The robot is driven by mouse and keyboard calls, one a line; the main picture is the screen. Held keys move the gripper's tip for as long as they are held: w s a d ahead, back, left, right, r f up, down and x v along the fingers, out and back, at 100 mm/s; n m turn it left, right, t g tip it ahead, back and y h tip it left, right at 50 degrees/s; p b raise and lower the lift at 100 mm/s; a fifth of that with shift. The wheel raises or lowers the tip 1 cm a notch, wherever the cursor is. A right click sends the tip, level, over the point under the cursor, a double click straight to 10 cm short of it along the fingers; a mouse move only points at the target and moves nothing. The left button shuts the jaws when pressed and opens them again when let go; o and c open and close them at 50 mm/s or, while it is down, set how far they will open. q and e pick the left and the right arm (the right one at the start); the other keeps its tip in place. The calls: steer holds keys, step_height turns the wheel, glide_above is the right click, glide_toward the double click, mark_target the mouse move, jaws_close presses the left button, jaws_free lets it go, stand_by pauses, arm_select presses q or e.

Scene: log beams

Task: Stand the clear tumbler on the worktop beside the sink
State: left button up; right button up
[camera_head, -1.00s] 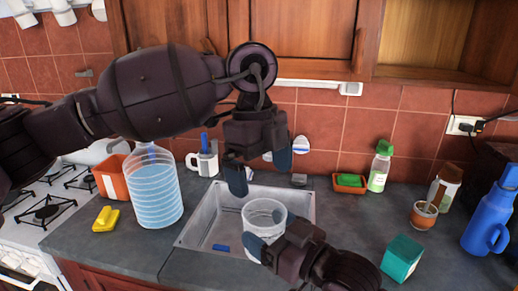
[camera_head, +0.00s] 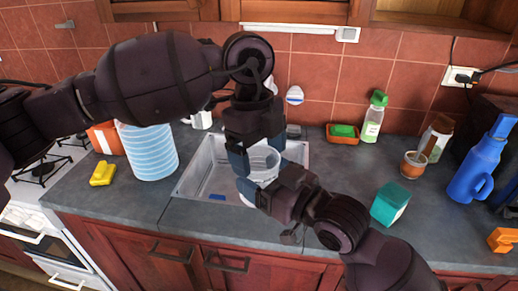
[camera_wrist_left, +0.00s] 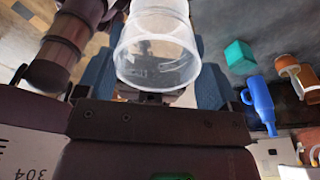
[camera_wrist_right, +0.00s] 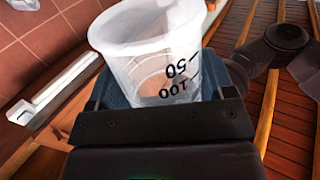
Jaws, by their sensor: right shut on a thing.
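The clear tumbler (camera_head: 264,163) is held above the sink (camera_head: 205,165). My right gripper (camera_head: 258,186) is shut on it from the front right. The right wrist view shows the tumbler (camera_wrist_right: 150,45) close up, with black 50 and 100 marks on its wall. My left gripper (camera_head: 257,155) reaches down from above, its blue fingers around the tumbler. In the left wrist view the tumbler (camera_wrist_left: 158,50) lies between the fingers of my left gripper (camera_wrist_left: 152,80), which look open; whether they touch it is unclear. The worktop (camera_head: 335,205) runs right of the sink.
Right of the sink, the worktop holds a teal box (camera_head: 390,204), a sponge dish (camera_head: 343,134), a green-capped bottle (camera_head: 373,122), a brown cup (camera_head: 413,165) and a blue flask (camera_head: 477,170). Bare worktop lies between sink and teal box. A ribbed container (camera_head: 150,150) and yellow sponge (camera_head: 103,173) stand left.

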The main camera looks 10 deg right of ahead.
arm_select(q)
steer(key=c, duration=0.5)
steer(key=shift+c, duration=0.2)
arm_select(e)
steer(key=o, duration=0.9)
steer(key=shift+s, duration=0.1)
